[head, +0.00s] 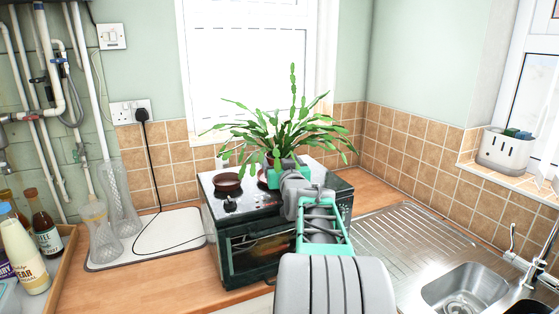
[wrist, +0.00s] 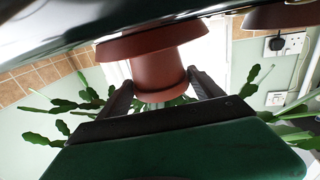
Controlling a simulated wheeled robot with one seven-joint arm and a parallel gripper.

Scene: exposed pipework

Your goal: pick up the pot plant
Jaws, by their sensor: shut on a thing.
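The pot plant (head: 288,130) has long green segmented leaves and stands upright over the back of the small black oven. Its pot is mostly hidden behind my gripper (head: 285,168) in the head view. In the wrist view, which is upside down, the reddish-brown pot (wrist: 158,72) shows with a wide saucer-like base (wrist: 150,39). The two dark fingers of my gripper (wrist: 160,85) are shut on the pot, one on each side. Leaves spread out on both sides of the gripper. I cannot tell whether the base touches the oven top.
The oven (head: 250,230) has a brown dish (head: 227,182) on top at left. A steel sink (head: 460,285) is at right. Glass vases (head: 120,200) stand on a white mat (head: 165,240) at left, near bottles (head: 45,235). A tiled wall and window are behind.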

